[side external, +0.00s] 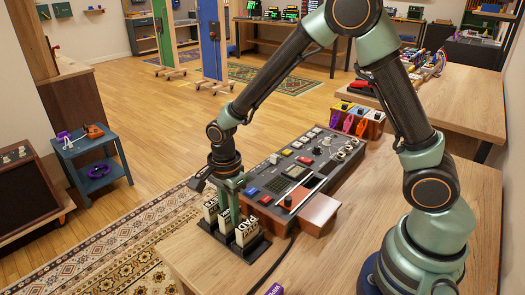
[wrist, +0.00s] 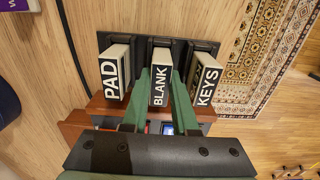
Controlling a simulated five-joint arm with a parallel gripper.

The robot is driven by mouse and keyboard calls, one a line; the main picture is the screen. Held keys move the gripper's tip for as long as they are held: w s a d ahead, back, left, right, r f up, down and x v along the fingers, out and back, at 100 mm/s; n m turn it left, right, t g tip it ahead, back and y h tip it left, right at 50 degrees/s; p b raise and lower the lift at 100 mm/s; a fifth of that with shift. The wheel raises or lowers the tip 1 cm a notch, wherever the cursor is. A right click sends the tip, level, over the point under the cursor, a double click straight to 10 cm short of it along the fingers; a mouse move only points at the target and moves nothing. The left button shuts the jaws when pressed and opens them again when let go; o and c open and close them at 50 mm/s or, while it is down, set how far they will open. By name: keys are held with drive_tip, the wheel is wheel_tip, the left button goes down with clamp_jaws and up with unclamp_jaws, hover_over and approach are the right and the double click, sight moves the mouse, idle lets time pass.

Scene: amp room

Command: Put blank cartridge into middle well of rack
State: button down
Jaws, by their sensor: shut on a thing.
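The black rack (wrist: 200,46) stands near the table edge and also shows in the side view (side external: 263,244). The blank cartridge (wrist: 159,84), cream with a black BLANK label, is upright at the rack's middle well, between the other two cartridges. My gripper (wrist: 160,88) is shut on it, with a green finger on each side; in the side view my gripper (side external: 232,203) points down over the rack. How deep the cartridge sits is hard to tell.
The PAD cartridge (wrist: 110,72) and the KEYS cartridge (wrist: 207,80) stand in the outer wells, close to my fingers. A grey control console (side external: 300,172) lies just behind the rack. Bare wooden tabletop (side external: 200,262) is in front, with a patterned rug (side external: 120,245) below the edge.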

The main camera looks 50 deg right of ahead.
drive_tip(key=shift+f, duration=0.1)
drive_tip(key=shift+c, duration=1)
unclamp_jaws()
drive_tip(key=shift+r, duration=3.55)
